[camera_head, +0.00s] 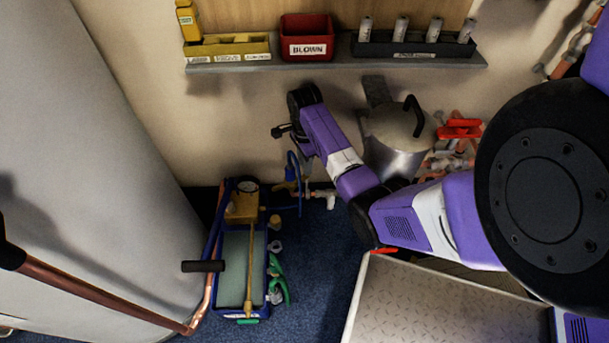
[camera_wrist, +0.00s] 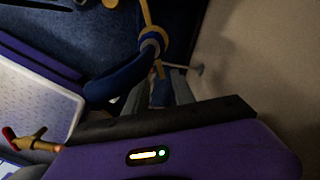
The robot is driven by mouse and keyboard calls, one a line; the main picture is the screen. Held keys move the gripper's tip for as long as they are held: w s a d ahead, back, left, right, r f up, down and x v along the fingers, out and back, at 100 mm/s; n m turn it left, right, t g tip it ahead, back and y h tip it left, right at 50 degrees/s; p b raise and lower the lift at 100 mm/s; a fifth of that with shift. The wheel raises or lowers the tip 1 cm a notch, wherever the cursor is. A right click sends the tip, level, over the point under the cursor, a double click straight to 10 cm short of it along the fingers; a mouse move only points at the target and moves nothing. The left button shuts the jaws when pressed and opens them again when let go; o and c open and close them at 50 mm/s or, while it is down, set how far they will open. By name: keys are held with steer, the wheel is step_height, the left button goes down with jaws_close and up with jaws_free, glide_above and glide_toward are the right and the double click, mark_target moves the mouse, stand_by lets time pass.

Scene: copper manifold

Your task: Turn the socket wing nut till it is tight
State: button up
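In the wrist view, two grey fingers of my gripper (camera_wrist: 160,90) extend from the dark bar of my palm, with a gap between them. A dark blue part (camera_wrist: 160,93) shows in that gap; I cannot tell whether the fingers touch it. A brass ring-shaped fitting (camera_wrist: 153,42) lies just beyond the fingertips, beside a thick blue hose (camera_wrist: 108,92). I cannot single out the socket wing nut for certain.
A blue-framed pump (camera_head: 240,250) with a gauge stands on the blue floor, left of centre. A large white cylinder (camera_head: 85,150) fills the left. A metal pot (camera_head: 398,140) stands behind my arm. Red bin (camera_head: 307,37) and racks sit on the shelf (camera_head: 330,64) above. A tread-plate surface (camera_head: 430,310) is at front right.

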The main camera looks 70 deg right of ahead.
step_height(320, 180, down, 5)
steer(key=shift+f+b, duration=0.15)
steer(key=shift+b, duration=0.95)
jaws_close()
stand_by(0.6)
